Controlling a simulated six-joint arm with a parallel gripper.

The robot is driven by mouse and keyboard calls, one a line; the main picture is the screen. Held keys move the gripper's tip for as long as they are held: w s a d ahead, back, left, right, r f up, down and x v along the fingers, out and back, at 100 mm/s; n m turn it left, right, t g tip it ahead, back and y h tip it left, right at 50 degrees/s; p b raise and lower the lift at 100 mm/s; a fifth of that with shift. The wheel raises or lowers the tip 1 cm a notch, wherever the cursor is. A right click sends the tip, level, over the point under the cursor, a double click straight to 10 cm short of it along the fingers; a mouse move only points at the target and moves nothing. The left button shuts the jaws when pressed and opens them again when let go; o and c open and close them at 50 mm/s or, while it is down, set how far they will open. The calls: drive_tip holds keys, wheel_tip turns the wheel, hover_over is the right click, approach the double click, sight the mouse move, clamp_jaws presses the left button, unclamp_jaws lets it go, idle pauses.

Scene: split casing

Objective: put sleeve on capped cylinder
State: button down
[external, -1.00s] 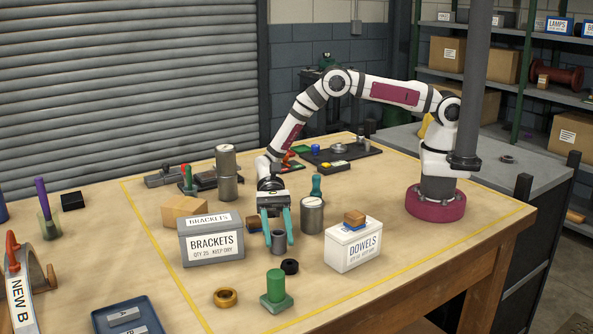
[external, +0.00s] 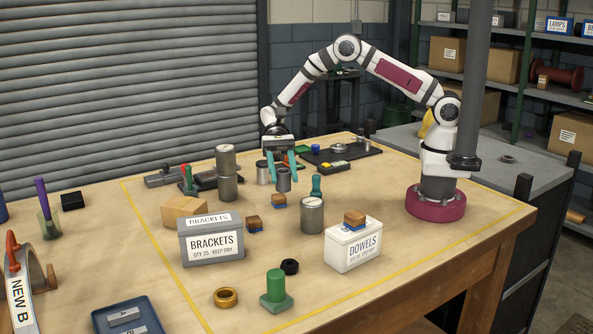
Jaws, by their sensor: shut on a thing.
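My gripper (external: 280,170) has teal fingers and points down near the middle back of the table. It is shut on a small grey sleeve (external: 284,181) with a dark open top. I cannot tell how high the sleeve is above the table. A metal cylinder (external: 262,174) stands just left of it, partly behind the left finger. A tall, two-part metal cylinder (external: 227,172) with a flat top stands farther left. A wider lidded metal cylinder (external: 312,217) stands to the front right of the gripper. I cannot tell which is the task's capped cylinder.
The BRACKETS box (external: 211,242), DOWELS box (external: 353,248) and teal bottle-shaped item (external: 316,186) stand nearby. A black plate with parts (external: 340,155) is behind right. The middle front has some bare table.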

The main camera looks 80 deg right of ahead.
drive_tip(key=shift+w+d+r, duration=0.1)
drive_tip(key=shift+d+r, duration=0.2)
drive_tip(key=shift+d, duration=0.2)
drive_tip(key=w+d+r+m+t+h, duration=0.15)
drive_tip(key=d+m+t, duration=0.35)
drive_tip(key=d, duration=0.6)
drive_tip(key=w+d+r+m+t+h, duration=0.1)
drive_tip(key=w+d+r+m+t, duration=0.3)
drive_tip(key=d, duration=0.7)
drive_tip(key=w+d+r+m+t+h, duration=0.1)
drive_tip(key=d+m+t+h, duration=0.1)
drive_tip(key=d+m+t, duration=0.75)
drive_tip(key=n+g, duration=0.3)
drive_tip(key=n, duration=0.1)
hover_over(262, 162)
drive_tip(key=shift+m, duration=0.25)
drive_tip(key=f, duration=0.6)
drive_tip(key=shift+s+d, duration=0.2)
drive_tip(key=shift+d, duration=0.1)
drive_tip(key=shift+w+a+f, duration=0.15)
drive_tip(key=shift+f, duration=0.95)
drive_tip(key=shift+w+a+f, duration=0.1)
drive_tip(key=shift+f, duration=1)
drive_tip(key=shift+c, duration=1.8)
unclamp_jaws()
drive_tip(key=shift+f, duration=0.15)
